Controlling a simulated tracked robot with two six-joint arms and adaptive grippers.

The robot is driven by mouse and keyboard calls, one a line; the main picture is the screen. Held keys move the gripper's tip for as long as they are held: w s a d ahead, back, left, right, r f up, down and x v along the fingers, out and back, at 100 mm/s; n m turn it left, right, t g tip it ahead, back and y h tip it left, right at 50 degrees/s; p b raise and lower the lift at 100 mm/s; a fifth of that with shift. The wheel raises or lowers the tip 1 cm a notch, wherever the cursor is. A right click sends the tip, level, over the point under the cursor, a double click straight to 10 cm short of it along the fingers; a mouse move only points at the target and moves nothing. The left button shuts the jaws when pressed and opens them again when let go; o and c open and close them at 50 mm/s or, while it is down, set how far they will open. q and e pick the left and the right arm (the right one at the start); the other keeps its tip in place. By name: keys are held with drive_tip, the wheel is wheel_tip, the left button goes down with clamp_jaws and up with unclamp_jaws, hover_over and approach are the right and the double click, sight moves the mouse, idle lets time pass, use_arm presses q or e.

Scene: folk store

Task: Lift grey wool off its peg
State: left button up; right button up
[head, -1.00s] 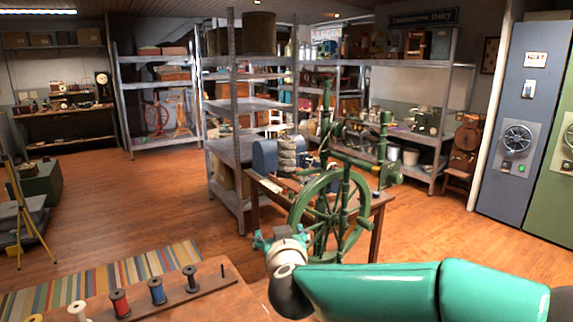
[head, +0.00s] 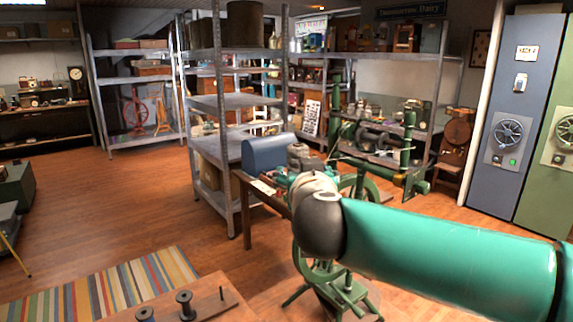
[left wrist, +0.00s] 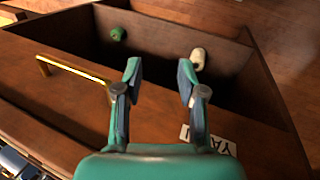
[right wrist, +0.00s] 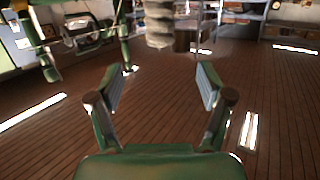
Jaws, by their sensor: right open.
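Grey wool (head: 301,157) is a stack of rough grey rings beside the blue box in the head view. It also shows at the top middle of the right wrist view (right wrist: 159,22), above and beyond the fingertips. Its peg is not distinguishable. My right gripper (right wrist: 163,72) is open and empty. In the head view the right gripper (head: 278,180) is in front of and just below the wool, apart from it as far as I can see. My left gripper (left wrist: 158,68) is open and empty over a wooden compartment box (left wrist: 60,45) and is outside the head view.
A blue round-topped box (head: 268,153) stands left of the wool. A green spinning wheel (head: 345,135) stands right of it, partly hidden by my right arm. Metal shelves (head: 235,101) rise behind. Green wool (left wrist: 118,34) and a cream roll (left wrist: 198,58) lie in the compartments.

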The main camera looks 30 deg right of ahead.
sight(298, 162)
drive_tip(key=x, duration=1)
drive_tip(key=shift+w+d+p, duration=0.1)
drive_tip(key=shift+w+p, duration=0.25)
drive_tip(key=shift+w, duration=0.05)
drive_tip(key=shift+f+x, duration=0.1)
drive_tip(key=shift+x, duration=1.25)
drive_tip(key=shift+f+x, duration=0.15)
drive_tip(key=shift+x, duration=1.2)
drive_tip(key=shift+s+d, duration=0.2)
drive_tip(key=c, duration=1.1)
